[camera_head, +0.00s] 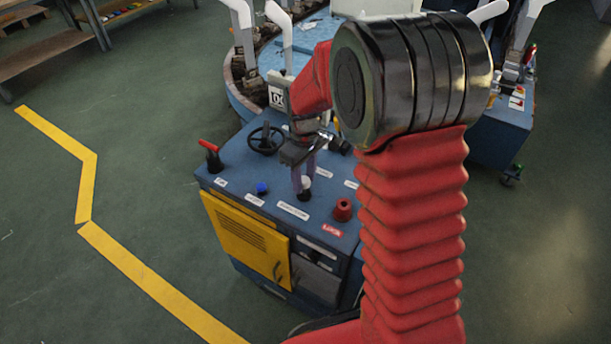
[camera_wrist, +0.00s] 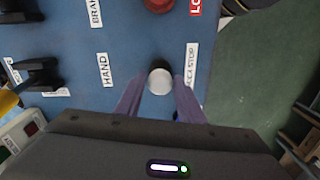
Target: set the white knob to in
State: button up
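The white knob (camera_head: 306,183) stands on the blue top of the control cabinet, on a dark base, in the head view. In the wrist view its round pale top (camera_wrist: 160,80) is seen from above, next to a label partly reading "CK STOP". My gripper (camera_head: 303,178) points down over the knob. In the wrist view its two purple fingers (camera_wrist: 158,90) stand on either side of the knob, with blue panel showing between each finger and the knob. The gripper is open and holds nothing. The knob's stem is hidden below its top.
Near it on the panel are a red button (camera_head: 343,209), a blue knob (camera_head: 262,188), a red-handled lever (camera_head: 212,155) and a black handwheel (camera_head: 265,139). Behind the panel is a round blue machine with white upright forms (camera_head: 280,32). Green floor lies left and right.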

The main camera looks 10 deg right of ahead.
aim_at(304, 178)
jog(key=shift+o, duration=1.4)
jog(key=shift+r, duration=0.15)
notch_tip(304, 178, up, 14)
jog(key=shift+w, duration=0.1)
jog(key=s+r+m+t, duration=0.2)
jog(key=s+r+m, duration=0.1)
jog(key=s, duration=0.9)
jog(key=s+d+r+m+t, duration=0.1)
jog(key=s+r+m+t, duration=0.2)
jog(key=s, duration=0.9)
jog(key=shift+s+d+r+m+t, duration=0.2)
jog(key=shift+m+t, duration=0.1)
jog(key=shift+m, duration=0.3)
